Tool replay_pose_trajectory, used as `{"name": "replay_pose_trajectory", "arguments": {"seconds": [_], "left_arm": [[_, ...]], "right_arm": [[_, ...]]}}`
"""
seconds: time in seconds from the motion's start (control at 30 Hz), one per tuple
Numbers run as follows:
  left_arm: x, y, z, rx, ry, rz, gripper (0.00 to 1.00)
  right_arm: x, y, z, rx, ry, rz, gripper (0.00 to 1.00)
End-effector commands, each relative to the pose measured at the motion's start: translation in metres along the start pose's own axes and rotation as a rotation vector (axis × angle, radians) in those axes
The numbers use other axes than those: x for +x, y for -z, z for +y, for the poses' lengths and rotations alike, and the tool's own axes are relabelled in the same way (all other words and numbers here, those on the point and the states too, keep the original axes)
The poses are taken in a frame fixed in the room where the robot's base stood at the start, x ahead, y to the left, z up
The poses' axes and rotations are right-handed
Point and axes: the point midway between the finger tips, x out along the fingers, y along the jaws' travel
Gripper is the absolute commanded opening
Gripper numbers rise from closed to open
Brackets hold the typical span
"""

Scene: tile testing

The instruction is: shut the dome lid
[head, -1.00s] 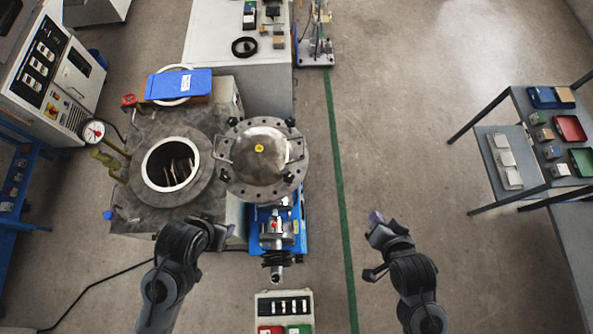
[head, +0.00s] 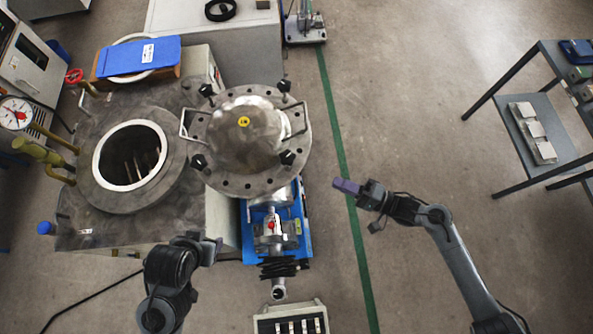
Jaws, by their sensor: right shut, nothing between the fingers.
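The dome lid (head: 246,140) is a round grey metal flange with a raised dome, a yellow spot on top, side handles and black knobs. It is swung out to the right of the round vessel opening (head: 129,155), which has a white ring and is uncovered, with thin rods showing inside. My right gripper (head: 347,187) is shut and empty, to the right of the lid and apart from it. My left gripper (head: 212,247) is below the vessel and lid, apart from both; its fingers are too unclear to tell their state.
A pressure gauge (head: 15,113) and brass pipes stand left of the opening. A blue binder (head: 138,57) lies behind it. A blue stand with a valve (head: 272,233) is below the lid. A shelf rack (head: 537,120) stands far right.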

Motion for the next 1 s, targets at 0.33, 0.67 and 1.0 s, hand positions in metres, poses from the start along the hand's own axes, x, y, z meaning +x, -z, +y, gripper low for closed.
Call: {"name": "replay_pose_trajectory", "arguments": {"seconds": [0.33,0.67,1.0], "left_arm": [[0.056,-0.018,0.002,0.000,0.000,0.001,0.53],[0.060,-0.019,0.002,0.000,0.000,0.003,0.53],[0.071,-0.022,0.003,0.000,0.000,0.003,0.53]], "right_arm": [[0.003,0.045,0.025,-0.098,-0.003,0.001,0.00],[0.035,0.047,0.022,-0.104,0.002,0.000,0.00],[0.098,0.047,0.023,-0.103,0.002,0.000,0.00]]}}
